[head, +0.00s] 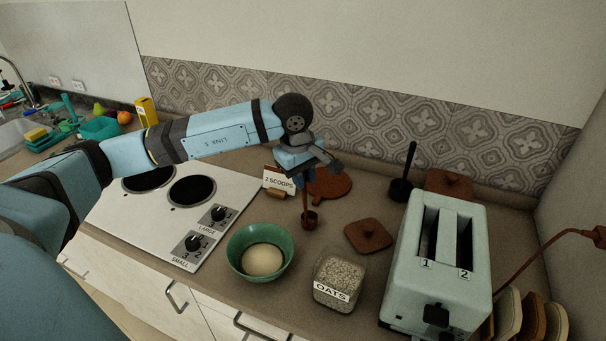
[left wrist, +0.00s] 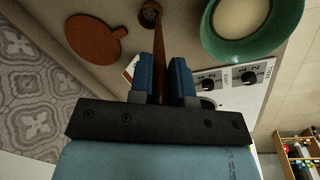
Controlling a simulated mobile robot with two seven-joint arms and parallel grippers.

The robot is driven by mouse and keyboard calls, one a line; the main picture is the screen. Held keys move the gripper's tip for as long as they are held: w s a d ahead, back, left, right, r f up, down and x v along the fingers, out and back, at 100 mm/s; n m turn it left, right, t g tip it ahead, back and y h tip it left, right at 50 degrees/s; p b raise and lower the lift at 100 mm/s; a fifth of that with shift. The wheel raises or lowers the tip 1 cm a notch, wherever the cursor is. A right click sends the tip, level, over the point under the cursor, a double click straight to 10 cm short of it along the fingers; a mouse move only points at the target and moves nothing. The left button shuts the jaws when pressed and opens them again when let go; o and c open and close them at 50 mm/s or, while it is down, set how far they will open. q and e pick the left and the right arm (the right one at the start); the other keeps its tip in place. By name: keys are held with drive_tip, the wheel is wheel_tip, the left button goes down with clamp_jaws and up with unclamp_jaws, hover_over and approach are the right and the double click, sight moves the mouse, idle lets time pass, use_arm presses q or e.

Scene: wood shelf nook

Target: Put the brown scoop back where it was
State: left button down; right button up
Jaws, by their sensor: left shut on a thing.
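The brown scoop (head: 309,218) hangs upright, cup down, in the head view, near the oats jar and the green bowl. My left gripper (head: 305,172) is shut on the top of its handle. In the left wrist view the scoop's handle (left wrist: 158,55) runs between the two blue fingers of the gripper (left wrist: 161,78). The cup is low over the counter; I cannot tell whether it touches. The right gripper is not in view.
A green bowl (head: 235,262) with pale contents, an oats jar (head: 338,283), a brown lid (head: 368,235) and a "2 SCOOPS" sign (head: 278,181) stand around. A round brown board (head: 333,184) lies behind. A toaster (head: 405,270) is right, a cooktop (head: 150,221) left.

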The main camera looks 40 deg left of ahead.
use_arm(q)
drive_tip(key=shift+f, duration=0.2)
drive_tip(key=c, duration=1.1)
unclamp_jaws()
drive_tip(key=shift+r, duration=0.1)
drive_tip(key=shift+r, duration=0.15)
drive_tip(key=r, duration=0.4)
drive_tip(key=s+r+b, duration=0.1)
drive_tip(key=r, duration=0.3)
drive_tip(key=r+b, duration=0.1)
drive_tip(key=r, duration=0.2)
drive_tip(key=shift+s+a+r, duration=0.25)
drive_tip(key=shift+a+r, duration=0.05)
drive_tip(key=shift+r, duration=0.1)
